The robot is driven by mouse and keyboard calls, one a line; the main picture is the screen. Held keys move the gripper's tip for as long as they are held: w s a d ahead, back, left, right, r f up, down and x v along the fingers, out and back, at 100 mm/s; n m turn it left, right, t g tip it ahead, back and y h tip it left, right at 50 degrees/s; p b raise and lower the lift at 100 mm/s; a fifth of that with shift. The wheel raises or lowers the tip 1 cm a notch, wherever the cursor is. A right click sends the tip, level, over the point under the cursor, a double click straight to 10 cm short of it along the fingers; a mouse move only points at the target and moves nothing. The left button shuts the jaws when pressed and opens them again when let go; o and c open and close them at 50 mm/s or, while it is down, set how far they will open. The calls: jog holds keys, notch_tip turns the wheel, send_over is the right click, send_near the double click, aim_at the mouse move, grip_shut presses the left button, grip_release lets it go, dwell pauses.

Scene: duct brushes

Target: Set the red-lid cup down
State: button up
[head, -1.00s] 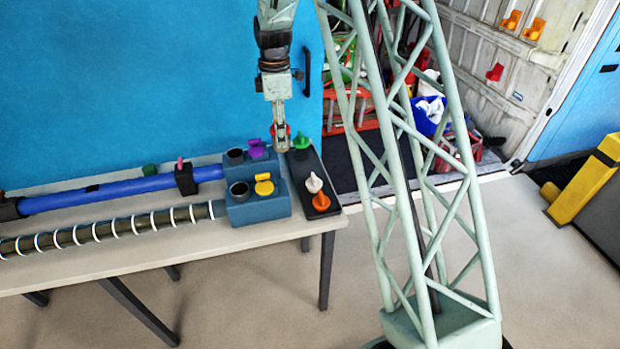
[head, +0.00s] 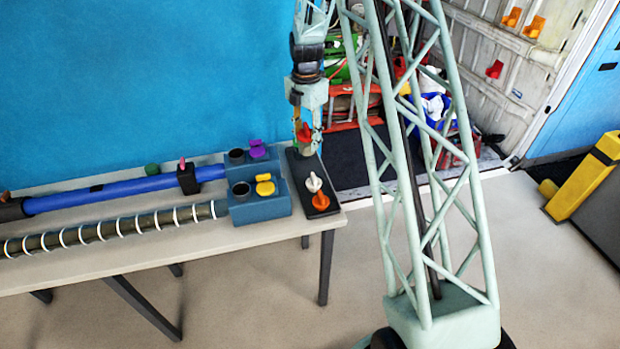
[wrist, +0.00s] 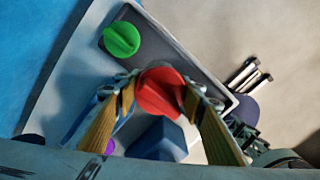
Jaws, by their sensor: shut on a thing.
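My gripper (head: 306,148) points down and is shut on the red-lid cup (head: 304,132). In the wrist view the round red lid (wrist: 160,92) sits between the two tan-padded fingers (wrist: 158,110). The cup's body is hidden under the lid. The gripper is over the back end of the black tray (head: 300,172). The cup appears above the tray in the wrist view, but I cannot tell whether it touches. A green-lidded piece (wrist: 121,39) stands on the tray beside it; my gripper mostly hides that piece in the head view.
A white piece (head: 313,182) and an orange piece (head: 320,199) stand at the tray's front end. Left of the tray are blue blocks (head: 258,212) with dark round openings and yellow (head: 265,186) and purple (head: 257,149) lids. The tray's middle looks clear.

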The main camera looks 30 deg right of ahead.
aim_at(307, 153)
dwell(0.4)
jog(key=shift+f, duration=3.1)
jog(key=shift+f, duration=1.9)
jog(key=shift+f, duration=0.15)
jog(key=o, duration=0.8)
jog(key=shift+o, duration=0.4)
